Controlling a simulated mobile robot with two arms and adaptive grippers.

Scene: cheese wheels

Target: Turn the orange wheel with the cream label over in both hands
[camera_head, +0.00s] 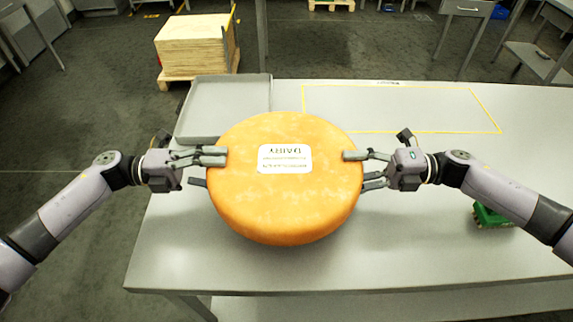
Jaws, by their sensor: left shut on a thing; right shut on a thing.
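The orange cheese wheel (285,205) is in the middle of the head view, its broad face up and slightly tilted toward me. Its cream label (285,159) lies on that face, and the printed text appears upside down. My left gripper (208,166) is shut on the wheel's left rim. My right gripper (362,167) is shut on its right rim. At each side one finger lies over the top face and the other fingers are lower, partly hidden by the wheel. The wheel seems held above the table; its underside is hidden.
The grey table (450,235) is mostly clear at the front and right. A grey tray (190,122) lies at the back left, partly behind the wheel. A yellow outlined area (400,108) is empty at the back right. A green object (489,217) sits under my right arm.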

